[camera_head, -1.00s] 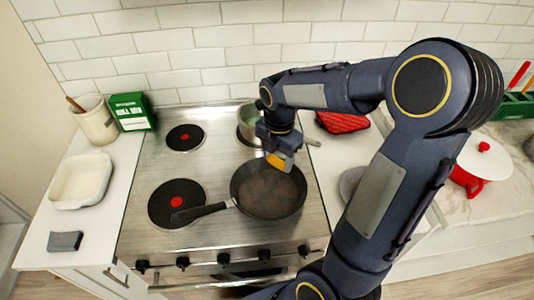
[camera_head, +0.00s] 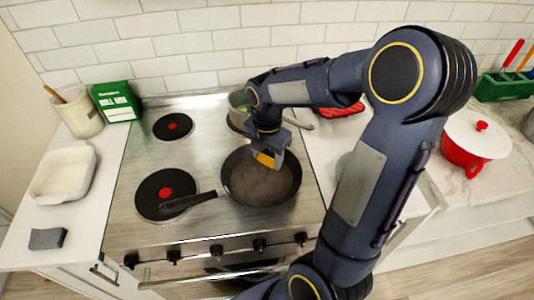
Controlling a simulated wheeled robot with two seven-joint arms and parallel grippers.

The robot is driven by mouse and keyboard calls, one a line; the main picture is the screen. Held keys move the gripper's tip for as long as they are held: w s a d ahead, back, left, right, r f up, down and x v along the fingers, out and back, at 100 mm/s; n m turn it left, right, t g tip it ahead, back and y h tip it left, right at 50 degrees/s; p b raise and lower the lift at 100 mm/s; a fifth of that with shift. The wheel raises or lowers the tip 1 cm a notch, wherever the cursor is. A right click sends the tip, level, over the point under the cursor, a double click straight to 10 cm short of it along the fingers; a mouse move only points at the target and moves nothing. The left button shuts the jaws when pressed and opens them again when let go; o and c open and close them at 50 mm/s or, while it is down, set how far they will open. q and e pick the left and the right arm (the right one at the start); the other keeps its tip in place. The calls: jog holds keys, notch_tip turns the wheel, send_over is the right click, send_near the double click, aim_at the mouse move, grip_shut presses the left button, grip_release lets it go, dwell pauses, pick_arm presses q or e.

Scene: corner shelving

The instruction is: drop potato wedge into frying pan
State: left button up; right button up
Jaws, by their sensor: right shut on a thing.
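The frying pan (camera_head: 258,188) is dark and round and sits on the front right of the stove, its handle (camera_head: 188,201) pointing left. The pan's visible floor looks empty. My right gripper (camera_head: 268,160) reaches in from the right and is shut on an orange-yellow potato wedge (camera_head: 265,160). The wedge shows at the fingertips, over the back part of the pan. I cannot tell whether it touches the pan. My left gripper is not in view.
A pot (camera_head: 240,104) stands on the back right burner behind my right gripper. A white baking dish (camera_head: 64,174), a grey sponge (camera_head: 47,238), a utensil crock (camera_head: 79,112) and a green box (camera_head: 116,101) stand left. A red-and-white pot (camera_head: 474,144) stands right.

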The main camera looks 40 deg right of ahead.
aim_at(267, 158)
jog(key=o, duration=1)
jog(key=shift+o, duration=0.2)
jog(key=shift+r, duration=0.1)
notch_tip(267, 158, up, 8)
jog(key=shift+f+b, duration=0.15)
jog(key=shift+b, duration=0.15)
jog(key=s+a+m+t+y, duration=0.2)
jog(key=s+a+m, duration=0.3)
jog(key=m, duration=0.6)
jog(key=s+a+f+m+t+y, duration=0.1)
jog(key=s+a+m+t, duration=0.2)
jog(key=s+a+m, duration=0.3)
jog(key=s+m, duration=0.3)
jog(key=m, duration=0.3)
jog(key=shift+s+a+t+y, duration=0.2)
jog(key=shift+s+t+y, duration=0.1)
jog(key=shift+s+y, duration=0.1)
